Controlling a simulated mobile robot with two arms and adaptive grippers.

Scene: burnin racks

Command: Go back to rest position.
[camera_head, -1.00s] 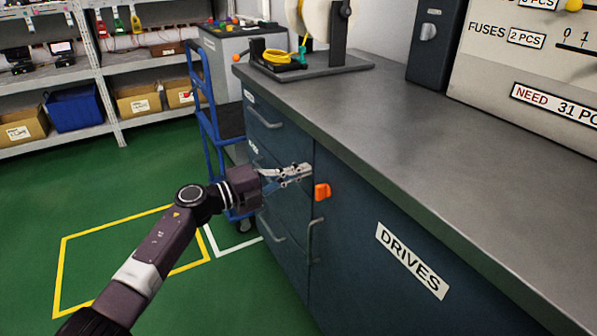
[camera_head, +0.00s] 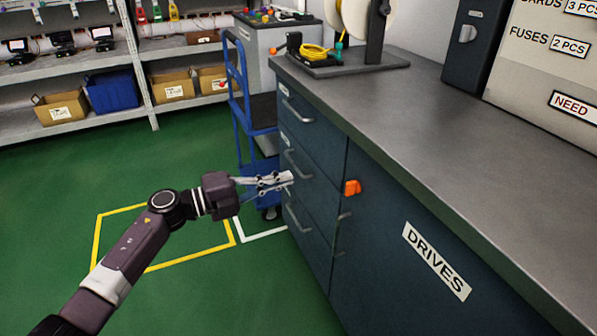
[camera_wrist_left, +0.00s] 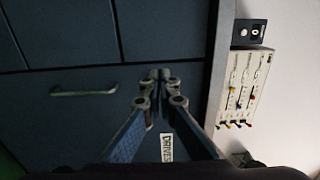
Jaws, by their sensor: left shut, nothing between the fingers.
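My left gripper (camera_head: 285,180) reaches in from the left in the head view, in front of the drawer side of the dark blue cabinet (camera_head: 375,265). Its fingers are shut and empty, and they appear apart from the drawer handles. In the left wrist view the gripper (camera_wrist_left: 160,76) shows its two fingers meeting at the tips, with a cabinet handle (camera_wrist_left: 84,90) to the left of them. My right gripper is not in view.
A blue hand truck (camera_head: 240,110) stands behind the gripper. Shelves (camera_head: 135,55) line the back. The green floor (camera_head: 50,205) at left is free.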

